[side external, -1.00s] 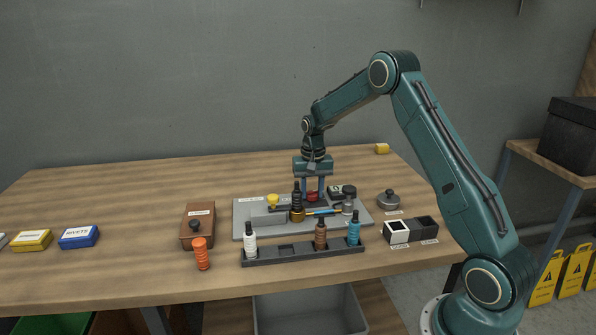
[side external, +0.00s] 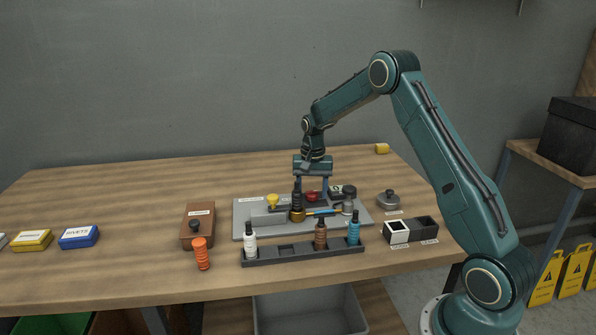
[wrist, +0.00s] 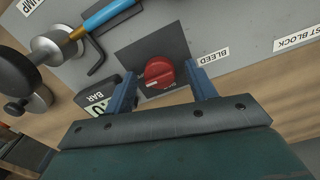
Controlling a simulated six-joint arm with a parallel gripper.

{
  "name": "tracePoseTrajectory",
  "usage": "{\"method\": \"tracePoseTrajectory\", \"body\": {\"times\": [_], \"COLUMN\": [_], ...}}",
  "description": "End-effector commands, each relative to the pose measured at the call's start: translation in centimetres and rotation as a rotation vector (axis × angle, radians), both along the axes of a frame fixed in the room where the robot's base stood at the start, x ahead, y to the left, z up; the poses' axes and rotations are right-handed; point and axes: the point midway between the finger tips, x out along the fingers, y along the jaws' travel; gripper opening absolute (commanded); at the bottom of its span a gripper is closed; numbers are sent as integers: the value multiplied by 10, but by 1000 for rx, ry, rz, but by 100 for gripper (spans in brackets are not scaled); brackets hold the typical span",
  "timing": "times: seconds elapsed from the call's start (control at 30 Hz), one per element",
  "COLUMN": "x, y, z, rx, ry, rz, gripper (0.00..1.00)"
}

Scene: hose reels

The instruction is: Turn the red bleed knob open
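The red bleed knob (wrist: 158,72) is round with a raised grip bar and sits on a dark square plate next to the BLEED label (wrist: 213,57) in the wrist view. Small lettering by its edge is too small to read, so I cannot tell its setting. The knob also shows in the side view (side external: 312,196). My gripper (side external: 311,188) is above it, pointing down. In the wrist view the two blue fingers of my gripper (wrist: 159,73) stand apart on either side of the knob, with nothing held between them.
The grey test block (side external: 244,215) carries a yellow knob (side external: 272,201), a blue rod (side external: 322,212), a dark gauge (wrist: 98,95) close to one finger, and other fittings. A dark rack (side external: 285,252) with several bottles stands in front.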

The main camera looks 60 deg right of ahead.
Motion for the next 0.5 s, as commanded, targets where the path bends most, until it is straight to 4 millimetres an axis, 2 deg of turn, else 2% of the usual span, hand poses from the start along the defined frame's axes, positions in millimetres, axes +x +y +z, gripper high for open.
{"method": "tracePoseTrajectory", "body": {"times": [0.33,0.5], "x": [-1,0], "y": [0,0], "z": [1,11], "rx": [1,0], "ry": [2,0], "rz": [1,2], "gripper": [56,56]}}
